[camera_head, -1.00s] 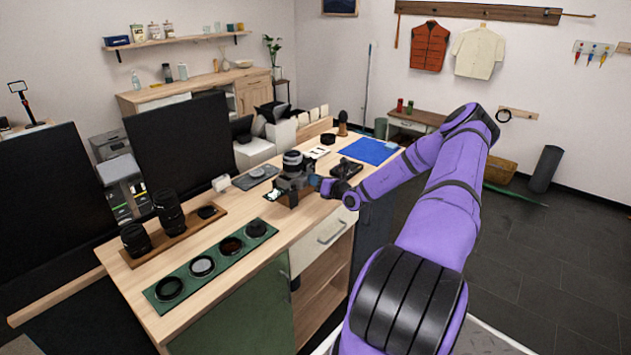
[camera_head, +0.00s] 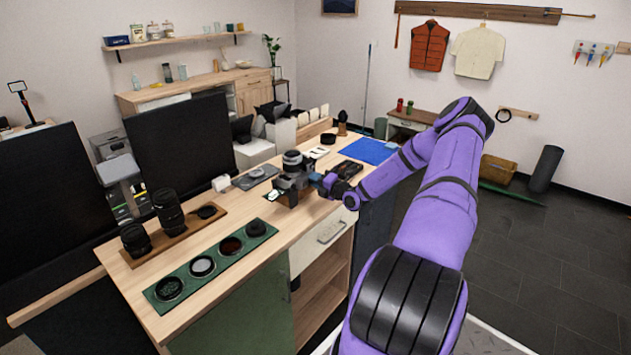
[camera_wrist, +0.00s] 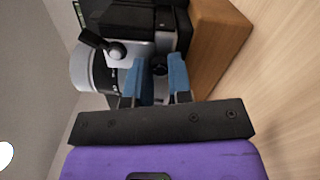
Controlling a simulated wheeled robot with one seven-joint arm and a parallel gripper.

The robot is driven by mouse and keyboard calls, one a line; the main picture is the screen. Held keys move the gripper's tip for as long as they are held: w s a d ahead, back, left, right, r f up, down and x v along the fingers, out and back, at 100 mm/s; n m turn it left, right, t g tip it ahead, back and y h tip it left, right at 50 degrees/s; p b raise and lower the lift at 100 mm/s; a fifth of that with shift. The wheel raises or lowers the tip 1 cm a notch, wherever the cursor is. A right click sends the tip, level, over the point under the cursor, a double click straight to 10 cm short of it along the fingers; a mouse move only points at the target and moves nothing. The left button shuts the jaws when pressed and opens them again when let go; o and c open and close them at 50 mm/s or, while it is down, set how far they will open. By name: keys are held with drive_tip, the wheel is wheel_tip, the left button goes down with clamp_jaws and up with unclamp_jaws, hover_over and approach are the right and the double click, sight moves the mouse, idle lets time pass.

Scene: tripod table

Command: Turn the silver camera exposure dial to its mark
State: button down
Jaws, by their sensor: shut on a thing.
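The silver and black camera (camera_head: 291,171) stands on a small wooden block on the table, and it fills the top of the wrist view (camera_wrist: 125,45). My gripper (camera_head: 317,180) reaches it from the right. In the wrist view, the two blue fingers of my gripper (camera_wrist: 160,72) are shut on a small dark round dial (camera_wrist: 160,70) between them. The dial is mostly hidden by the fingers, and its mark cannot be made out. A black lever with a silver hub (camera_wrist: 115,49) sits on the camera to the left of the fingers.
The wooden block (camera_wrist: 214,45) is close to the right finger. On the table (camera_head: 140,287), a green mat (camera_head: 216,251) with several filters and a wooden tray with black lenses (camera_head: 168,209) lie to the left. A blue mat (camera_head: 368,151) lies behind my gripper.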

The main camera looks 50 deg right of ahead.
drive_tip(key=shift+m, duration=0.6)
drive_tip(key=c, duration=1.3)
unclamp_jaws()
drive_tip(key=shift+s, duration=0.1)
drive_tip(key=s, duration=1)
drive_tip(key=shift+s+d, duration=0.3)
drive_tip(key=shift+d, duration=0.05)
